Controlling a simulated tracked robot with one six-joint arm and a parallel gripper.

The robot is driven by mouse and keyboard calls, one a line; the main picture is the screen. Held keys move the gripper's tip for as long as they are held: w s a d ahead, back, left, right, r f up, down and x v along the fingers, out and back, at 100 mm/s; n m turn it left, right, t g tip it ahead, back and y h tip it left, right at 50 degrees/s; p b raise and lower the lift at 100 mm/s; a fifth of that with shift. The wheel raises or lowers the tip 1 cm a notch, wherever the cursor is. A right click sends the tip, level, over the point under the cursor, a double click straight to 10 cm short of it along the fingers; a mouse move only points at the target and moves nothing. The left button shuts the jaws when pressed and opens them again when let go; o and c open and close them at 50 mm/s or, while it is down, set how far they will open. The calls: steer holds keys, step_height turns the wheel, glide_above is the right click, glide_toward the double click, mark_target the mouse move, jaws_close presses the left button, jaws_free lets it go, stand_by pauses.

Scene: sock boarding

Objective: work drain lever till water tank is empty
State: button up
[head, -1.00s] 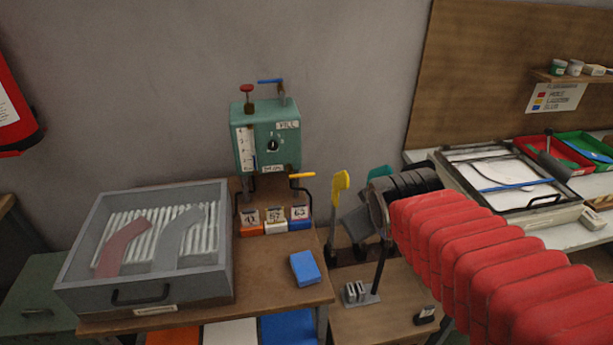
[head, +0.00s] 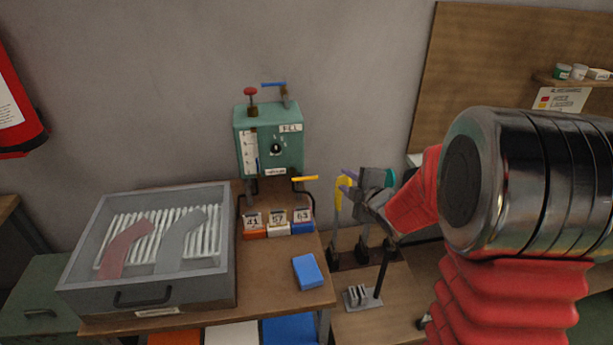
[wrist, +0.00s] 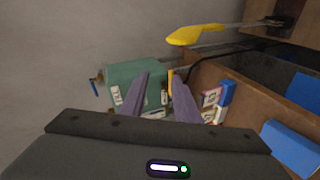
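The green water tank (head: 268,140) stands at the back of the left bench and also shows in the wrist view (wrist: 125,74). Its white gauge (head: 250,150) is too small to read. The yellow drain lever (head: 305,178) sticks out to the right below the tank. My gripper (head: 346,177) is right of the lever, apart from it, close to the yellow paddle. In the wrist view, its two purple fingers (wrist: 160,80) are spread with nothing held. The lever (wrist: 171,82) shows beyond them, beside the right finger.
The yellow paddle (wrist: 195,34) shows close by in the wrist view. Several numbered blocks (head: 278,224) sit below the tank. A blue block (head: 308,272) lies at the bench's right side. A grey drawer box (head: 90,265) fills the bench's left.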

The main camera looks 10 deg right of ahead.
mark_target(311, 178)
step_height(311, 178, down, 6)
steer(key=w+a+n+t+y, duration=0.1)
steer(key=a+n+y, duration=0.1)
steer(key=n+y, duration=0.2)
steer(key=shift+w+a+n, duration=0.15)
steer(key=shift+w+n, duration=0.05)
steer(key=shift+n, duration=0.3)
steer(key=x, duration=1.3)
steer(key=shift+w+a, duration=0.2)
steer(key=shift+w, duration=0.1)
jaws_close()
steer(key=shift+f, duration=0.1)
